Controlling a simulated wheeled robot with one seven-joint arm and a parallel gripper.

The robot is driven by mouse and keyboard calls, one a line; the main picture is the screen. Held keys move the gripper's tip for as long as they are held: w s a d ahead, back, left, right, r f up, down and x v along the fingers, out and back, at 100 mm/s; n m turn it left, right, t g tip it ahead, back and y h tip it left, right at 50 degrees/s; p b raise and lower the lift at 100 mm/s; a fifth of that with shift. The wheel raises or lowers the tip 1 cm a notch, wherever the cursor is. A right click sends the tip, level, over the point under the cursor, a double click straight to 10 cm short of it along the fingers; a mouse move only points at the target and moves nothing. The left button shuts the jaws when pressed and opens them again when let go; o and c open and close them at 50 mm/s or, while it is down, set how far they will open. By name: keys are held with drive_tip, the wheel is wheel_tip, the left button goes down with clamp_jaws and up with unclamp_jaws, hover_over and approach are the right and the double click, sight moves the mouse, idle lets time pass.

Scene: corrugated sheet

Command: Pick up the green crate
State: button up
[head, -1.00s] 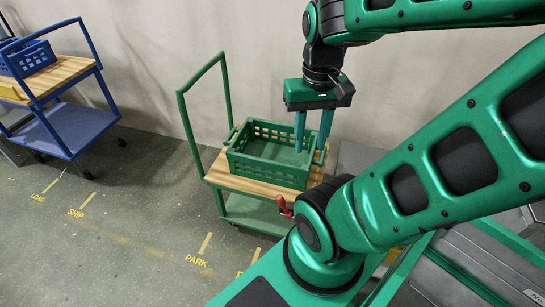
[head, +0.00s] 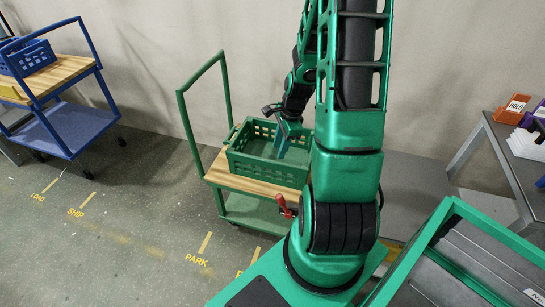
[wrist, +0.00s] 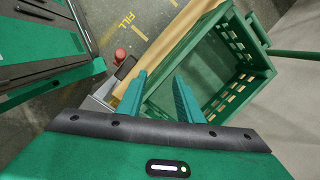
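The green crate (head: 262,172) sits upright on the wooden top of a green cart in the head view. It looks empty, with slotted walls. Its right end is hidden behind my arm. My gripper (head: 281,152) is low over the right part of the crate. In the wrist view my gripper (wrist: 160,77) has its two fingers apart with nothing clamped. The crate's rim and wall (wrist: 185,57) show ahead between and beyond the fingers, with the right finger overlapping its inside. I cannot tell whether the fingers touch it.
The green cart (head: 240,183) has a tall handle at left. A red knob (head: 284,206) sticks out at its front. A blue cart (head: 70,125) with a blue crate (head: 30,58) stands far left. A grey table (head: 515,165) with bins is at right. Floor at left is clear.

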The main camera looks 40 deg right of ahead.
sight(270, 161)
drive_tip(key=w+f+m, duration=0.1)
drive_tip(key=f+m, duration=0.1)
drive_tip(key=f, duration=0.1)
drive_tip(key=w+f+m+t, duration=0.1)
drive_tip(key=f+m, duration=0.1)
drive_tip(key=w+f+m+y, duration=0.1)
drive_tip(key=w+f+m, duration=0.1)
drive_tip(key=f, duration=0.1)
drive_tip(key=shift+d+f+m+t, duration=0.1)
drive_tip(key=shift+f+m+t, duration=0.2)
drive_tip(key=shift+m+t, duration=0.1)
drive_tip(key=x, duration=0.4)
drive_tip(key=shift+w+f, duration=0.1)
drive_tip(key=shift+f, duration=0.2)
drive_tip(key=shift+w+x, duration=0.15)
drive_tip(key=shift+x, duration=1.4)
drive_tip(key=shift+w+x, duration=0.1)
drive_tip(key=shift+x, duration=1.45)
drive_tip(key=shift+r, duration=0.1)
drive_tip(key=shift+c, duration=0.6)
clamp_jaws()
